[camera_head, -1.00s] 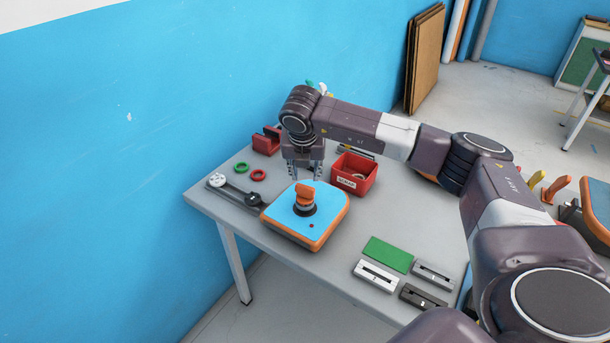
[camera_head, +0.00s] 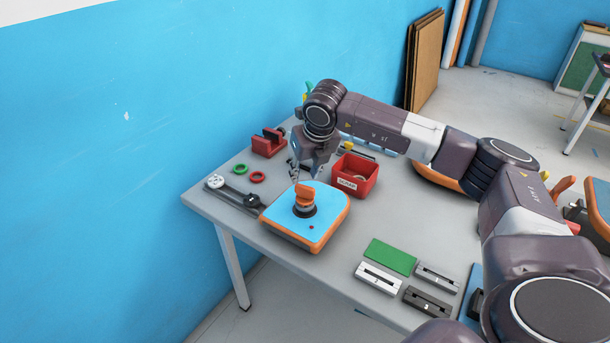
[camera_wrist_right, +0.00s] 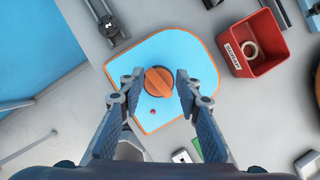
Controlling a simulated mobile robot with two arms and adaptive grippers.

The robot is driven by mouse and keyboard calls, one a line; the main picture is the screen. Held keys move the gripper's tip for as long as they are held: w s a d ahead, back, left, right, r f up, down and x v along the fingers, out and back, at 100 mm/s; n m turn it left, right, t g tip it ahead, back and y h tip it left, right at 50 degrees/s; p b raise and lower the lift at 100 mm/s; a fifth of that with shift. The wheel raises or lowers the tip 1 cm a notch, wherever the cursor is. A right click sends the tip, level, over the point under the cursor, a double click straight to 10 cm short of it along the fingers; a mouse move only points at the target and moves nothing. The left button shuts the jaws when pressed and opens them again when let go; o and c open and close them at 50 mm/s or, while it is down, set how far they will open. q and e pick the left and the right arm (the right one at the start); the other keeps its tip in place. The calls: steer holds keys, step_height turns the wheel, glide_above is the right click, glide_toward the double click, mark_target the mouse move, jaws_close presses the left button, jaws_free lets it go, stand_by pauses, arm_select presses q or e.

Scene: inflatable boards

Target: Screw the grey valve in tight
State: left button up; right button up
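An inflatable board (camera_head: 327,207) with a blue top and orange sides lies on the grey table. A dark grey valve ring (camera_head: 315,211) sits in its top with an orange knob-like piece (camera_head: 305,193) standing on it. The wrist view shows the orange piece (camera_wrist_right: 158,82) from above, with a thin dark ring around it. My right gripper (camera_head: 309,177) is just above and behind the orange piece. Its two fingers are apart, and nothing is seen held between them. How deep the valve sits cannot be seen. My left gripper is not in view.
A red labelled bin (camera_head: 355,175) with a ring inside stands right of the board. A dark tool (camera_head: 233,193), green and red rings and a red holder (camera_head: 269,142) lie left and behind. A green pad (camera_head: 389,256) and several slotted blocks lie in front.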

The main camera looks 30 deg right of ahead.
steer(key=shift+n, duration=0.4)
steer(key=shift+n+y, duration=0.3)
steer(key=shift+n, duration=0.1)
steer(key=shift+n+y+b, duration=0.3)
steer(key=shift+n+b, duration=0.1)
steer(key=shift+n, duration=1)
steer(key=shift+y, duration=0.3)
steer(key=shift+n+g+y, duration=0.3)
steer(key=shift+n+y, duration=0.3)
steer(key=shift+n, duration=1.4)
